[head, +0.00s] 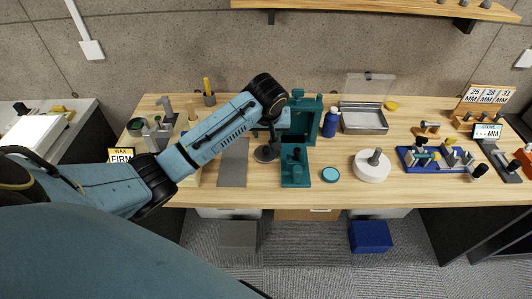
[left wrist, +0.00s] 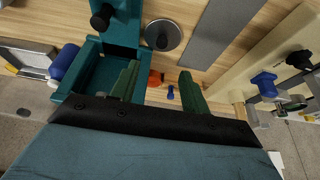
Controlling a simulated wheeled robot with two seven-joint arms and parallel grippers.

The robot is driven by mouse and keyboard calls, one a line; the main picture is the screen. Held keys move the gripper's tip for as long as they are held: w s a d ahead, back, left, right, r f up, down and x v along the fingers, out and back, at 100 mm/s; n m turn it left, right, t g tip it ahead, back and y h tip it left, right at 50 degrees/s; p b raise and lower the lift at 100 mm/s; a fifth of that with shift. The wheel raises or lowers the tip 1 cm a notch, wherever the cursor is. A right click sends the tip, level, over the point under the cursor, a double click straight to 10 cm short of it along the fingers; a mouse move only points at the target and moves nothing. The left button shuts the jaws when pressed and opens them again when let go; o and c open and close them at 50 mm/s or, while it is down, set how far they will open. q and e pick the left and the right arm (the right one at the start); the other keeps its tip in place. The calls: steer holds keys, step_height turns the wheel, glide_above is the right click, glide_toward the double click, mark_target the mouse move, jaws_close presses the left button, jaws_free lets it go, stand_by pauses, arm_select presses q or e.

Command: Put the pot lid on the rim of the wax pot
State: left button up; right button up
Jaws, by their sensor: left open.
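A round grey disc with a dark knob (head: 265,154), which looks like the pot lid, lies on the bench left of the teal press-like stand. It also shows at the top of the left wrist view (left wrist: 163,35). My left gripper (head: 268,128) is above the bench just behind the disc. In the left wrist view its two green fingers (left wrist: 158,85) are apart with nothing held between them. I cannot pick out the wax pot with certainty; a small dark green round vessel (head: 135,125) stands at the bench's left end, near the WAX FIRM sign. My right gripper is out of view.
The teal stand (head: 297,172) is close right of the disc, with a blue bottle (head: 330,123) beyond. A grey strip (head: 233,163) lies left of the disc. A white round block (head: 371,167) and a blue fixture tray (head: 435,158) stand farther right. The bench front is partly clear.

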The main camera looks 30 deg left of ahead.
arm_select(q)
steer(key=b, duration=0.2)
glide_above(266, 149)
steer(key=s+d, duration=0.1)
steer(key=s, duration=0.1)
steer(key=f, duration=0.7)
steer(key=shift+w+d, duration=0.2)
steer(key=shift+s+b+x, duration=0.2)
steer(key=shift+b+x, duration=0.2)
steer(key=shift+x, duration=2.25)
steer(key=shift+c, duration=0.3)
jaws_close()
